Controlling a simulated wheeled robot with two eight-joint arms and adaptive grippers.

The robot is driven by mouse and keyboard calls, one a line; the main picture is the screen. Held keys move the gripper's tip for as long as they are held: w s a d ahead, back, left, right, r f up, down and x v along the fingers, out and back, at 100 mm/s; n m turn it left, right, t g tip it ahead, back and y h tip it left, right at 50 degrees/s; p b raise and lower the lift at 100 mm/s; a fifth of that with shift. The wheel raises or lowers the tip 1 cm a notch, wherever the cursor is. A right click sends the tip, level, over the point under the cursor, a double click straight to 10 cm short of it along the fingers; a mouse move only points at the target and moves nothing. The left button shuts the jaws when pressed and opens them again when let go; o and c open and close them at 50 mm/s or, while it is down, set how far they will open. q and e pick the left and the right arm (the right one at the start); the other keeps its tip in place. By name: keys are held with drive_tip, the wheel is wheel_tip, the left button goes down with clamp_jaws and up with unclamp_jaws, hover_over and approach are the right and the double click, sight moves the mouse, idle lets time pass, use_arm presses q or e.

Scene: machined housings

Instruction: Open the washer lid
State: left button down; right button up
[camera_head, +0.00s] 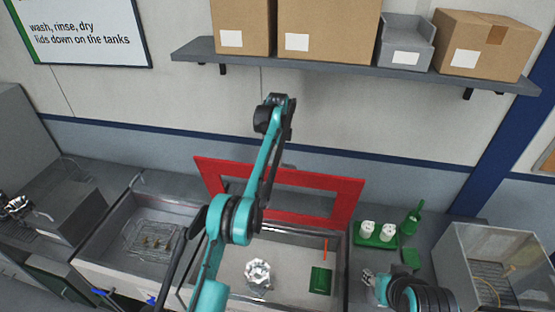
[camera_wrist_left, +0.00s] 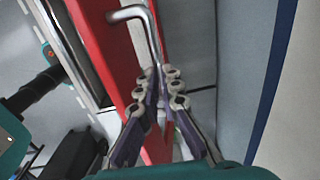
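The washer lid is a red frame with a rectangular opening (camera_head: 315,182). It stands raised along the back edge of the middle tank (camera_head: 225,270), whose inside shows. In the left wrist view the red lid (camera_wrist_left: 100,40) fills the left side, with a bent grey handle (camera_wrist_left: 130,13) on it. My left gripper (camera_wrist_left: 159,75) has its fingers close together around one leg of the handle and looks shut on it. In the head view my left arm hides this gripper. My right gripper (camera_head: 368,277) is low at the right of the tank, too small to read its opening.
A shiny machined housing (camera_head: 257,272) and a green block (camera_head: 320,280) are in the middle tank. A left tank (camera_head: 110,235) holds a wire basket (camera_head: 152,240). A green tray (camera_head: 375,240) with white items and a clear-sided box (camera_head: 480,240) stand right. A shelf (camera_head: 340,70) with boxes hangs above.

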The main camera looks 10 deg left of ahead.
use_arm(q)
drive_tip(key=shift+w+d+f, duration=0.15)
drive_tip(key=shift+d+f, duration=0.05)
drive_tip(key=shift+f, duration=0.6)
use_arm(e)
drive_tip(key=shift+f, duration=0.2)
use_arm(q)
drive_tip(key=c, duration=1.7)
unclamp_jaws()
drive_tip(key=shift+o, duration=0.6)
drive_tip(key=w, duration=0.1)
drive_tip(key=w+f, duration=0.1)
drive_tip(key=shift+w+f, duration=0.25)
drive_tip(key=shift+w, duration=0.05)
drive_tip(key=shift+s+r, duration=0.45)
use_arm(e)
drive_tip(key=shift+w+f, duration=0.1)
drive_tip(key=shift+w, duration=0.85)
use_arm(q)
drive_tip(key=shift+a, duration=0.1)
use_arm(e)
drive_tip(key=shift+w, duration=0.1)
